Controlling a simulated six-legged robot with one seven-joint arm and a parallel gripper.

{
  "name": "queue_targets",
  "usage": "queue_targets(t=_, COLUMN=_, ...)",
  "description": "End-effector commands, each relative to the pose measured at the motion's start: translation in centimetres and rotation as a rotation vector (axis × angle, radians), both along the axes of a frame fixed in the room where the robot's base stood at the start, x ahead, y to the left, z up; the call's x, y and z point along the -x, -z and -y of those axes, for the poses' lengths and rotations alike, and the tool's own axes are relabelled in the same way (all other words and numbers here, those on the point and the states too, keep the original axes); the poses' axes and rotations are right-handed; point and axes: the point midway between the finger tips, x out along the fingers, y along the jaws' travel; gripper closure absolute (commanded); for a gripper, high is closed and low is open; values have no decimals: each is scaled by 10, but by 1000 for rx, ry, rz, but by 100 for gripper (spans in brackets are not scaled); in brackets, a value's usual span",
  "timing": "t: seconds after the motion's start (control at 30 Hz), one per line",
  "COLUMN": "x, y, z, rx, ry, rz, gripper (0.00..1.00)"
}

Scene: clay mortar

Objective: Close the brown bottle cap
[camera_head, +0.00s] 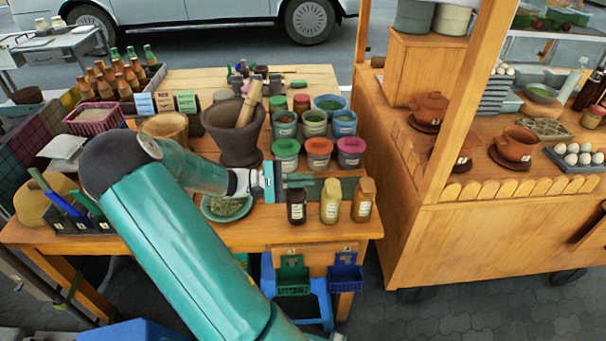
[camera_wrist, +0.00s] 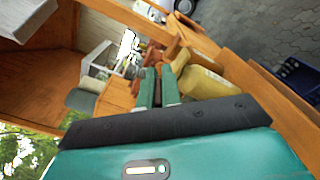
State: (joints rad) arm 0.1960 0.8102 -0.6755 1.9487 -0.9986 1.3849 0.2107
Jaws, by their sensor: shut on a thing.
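A dark brown bottle (camera_head: 297,208) stands upright at the front right of the wooden table, left of a yellow bottle (camera_head: 331,203) and an orange-brown bottle (camera_head: 363,203). My gripper (camera_head: 303,182) reaches in from the left at the top of the dark bottle. Its green fingers are shut on the cap there, which they mostly hide. Whether the cap sits fully on the neck cannot be told. In the wrist view the fingers (camera_wrist: 157,85) lie close together, with the yellow bottle (camera_wrist: 205,83) just to their right.
Lidded pots (camera_head: 319,152) stand close behind the bottles. A mortar with a pestle (camera_head: 235,130) and a plate of herbs (camera_head: 227,209) are near my arm. The table's front edge is close below the bottles. A wooden cart (camera_head: 490,230) stands to the right.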

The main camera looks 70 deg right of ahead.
Motion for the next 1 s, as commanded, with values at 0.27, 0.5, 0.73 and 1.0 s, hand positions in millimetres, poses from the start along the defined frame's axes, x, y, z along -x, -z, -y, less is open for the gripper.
queue_targets(t=0.27, x=4, y=12, z=-8, rx=226, ry=-2, rz=116, gripper=100)
queue_targets(t=0.5, x=6, y=21, z=-11, rx=386, ry=-1, rz=202, gripper=100)
queue_targets(t=0.73, x=6, y=26, z=-12, rx=480, ry=-2, rz=252, gripper=100)
queue_targets(t=1.0, x=7, y=29, z=-13, rx=518, ry=0, rz=273, gripper=100)
